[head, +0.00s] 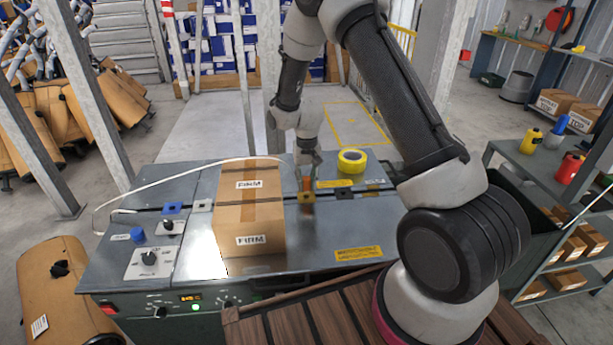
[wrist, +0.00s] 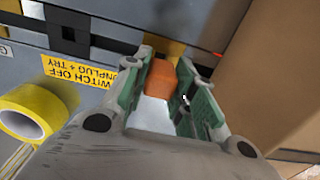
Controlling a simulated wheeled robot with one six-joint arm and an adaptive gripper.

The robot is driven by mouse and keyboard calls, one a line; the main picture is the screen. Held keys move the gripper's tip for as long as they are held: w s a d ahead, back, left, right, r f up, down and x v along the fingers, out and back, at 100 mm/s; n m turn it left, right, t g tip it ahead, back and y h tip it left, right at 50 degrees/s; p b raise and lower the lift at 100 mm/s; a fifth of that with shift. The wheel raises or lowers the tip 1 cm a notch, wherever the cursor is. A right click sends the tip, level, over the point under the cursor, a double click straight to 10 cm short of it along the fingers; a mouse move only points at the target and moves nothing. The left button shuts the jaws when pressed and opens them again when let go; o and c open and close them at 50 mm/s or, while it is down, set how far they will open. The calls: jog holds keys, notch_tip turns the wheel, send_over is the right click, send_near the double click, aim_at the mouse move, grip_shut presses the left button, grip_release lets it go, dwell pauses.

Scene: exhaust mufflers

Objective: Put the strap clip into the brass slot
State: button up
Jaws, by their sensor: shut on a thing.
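My gripper (head: 307,176) is shut on the strap clip, which has an orange-brown end and a pale grey body. In the wrist view the clip (wrist: 158,78) sits between the green-sided fingers of my gripper (wrist: 163,75), its orange end pointing away. The brass slot (head: 306,198) is a yellowish block on the dark band across the machine top. My gripper is just above it. In the wrist view the brass slot (wrist: 172,50) shows beyond the clip's end, partly hidden. I cannot tell whether clip and slot touch.
A yellow tape roll (head: 352,160) lies to the right. A dark slot (head: 344,193), a grey slot (head: 203,205) and a blue slot (head: 172,208) share the band.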

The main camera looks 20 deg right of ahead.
aim_at(307, 178)
jog(key=shift+f, duration=1.05)
jog(key=shift+f, duration=0.45)
dwell(1.0)
jog(key=o, duration=1)
jog(key=shift+r, duration=0.1)
notch_tip(307, 178, up, 12)
jog(key=shift+f, duration=0.1)
jog(key=shift+s, duration=0.1)
